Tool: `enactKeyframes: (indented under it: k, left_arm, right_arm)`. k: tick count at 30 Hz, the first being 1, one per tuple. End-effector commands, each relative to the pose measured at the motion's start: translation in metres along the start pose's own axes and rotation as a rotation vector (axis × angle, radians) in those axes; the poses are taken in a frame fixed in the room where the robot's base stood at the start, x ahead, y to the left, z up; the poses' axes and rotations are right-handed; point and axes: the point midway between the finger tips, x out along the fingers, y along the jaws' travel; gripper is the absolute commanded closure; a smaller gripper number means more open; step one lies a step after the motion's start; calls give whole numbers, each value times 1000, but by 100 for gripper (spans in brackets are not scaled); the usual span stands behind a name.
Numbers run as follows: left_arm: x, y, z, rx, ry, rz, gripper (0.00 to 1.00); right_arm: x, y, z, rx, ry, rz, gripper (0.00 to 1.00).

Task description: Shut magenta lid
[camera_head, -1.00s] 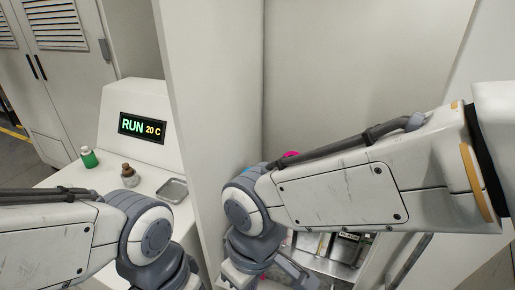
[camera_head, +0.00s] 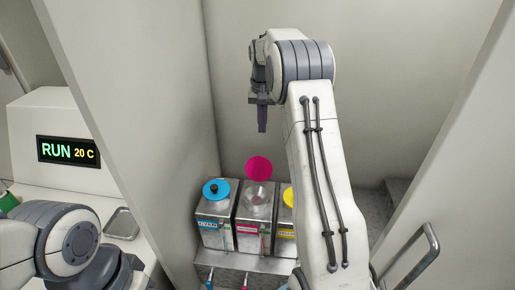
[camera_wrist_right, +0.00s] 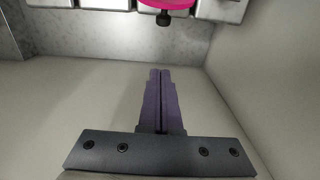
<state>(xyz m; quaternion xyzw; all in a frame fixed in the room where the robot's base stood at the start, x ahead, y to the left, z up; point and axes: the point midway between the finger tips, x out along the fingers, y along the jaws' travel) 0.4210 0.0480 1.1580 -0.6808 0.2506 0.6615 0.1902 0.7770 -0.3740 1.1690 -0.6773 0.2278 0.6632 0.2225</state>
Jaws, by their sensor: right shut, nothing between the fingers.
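The magenta lid (camera_head: 259,168) stands open, raised at the back of the middle ink tank (camera_head: 256,210), whose round mouth is uncovered. In the right wrist view the lid (camera_wrist_right: 167,4) shows at the top edge with a dark knob (camera_wrist_right: 164,19) on it. My right gripper (camera_head: 262,129) points down above and behind the raised lid, apart from it. In the right wrist view its purple fingers (camera_wrist_right: 161,74) are together with nothing between them. My left arm shows at the lower left, but its gripper is out of view.
A tank with a shut cyan lid (camera_head: 216,189) stands to the left, and one with a yellow lid (camera_head: 289,196) to the right, partly hidden by my right arm. Cabinet walls enclose both sides. A metal tray (camera_head: 122,224) lies on the left counter.

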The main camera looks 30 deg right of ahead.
Motion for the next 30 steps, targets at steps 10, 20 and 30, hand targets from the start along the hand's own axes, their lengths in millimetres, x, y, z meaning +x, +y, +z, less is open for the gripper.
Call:
enactKeyframes:
  k: [10,20,30]
  left_arm:
    - [-19,1,-1,-1,0,0,0]
    - [-40,3,-2,1,0,0,0]
    - [-47,3,-2,3,0,0,0]
  right_arm:
    - [62,4,1,3,-6,2,100]
    - [84,1,23,-1,0,0,100]
    - [81,0,38,-2,1,0,100]
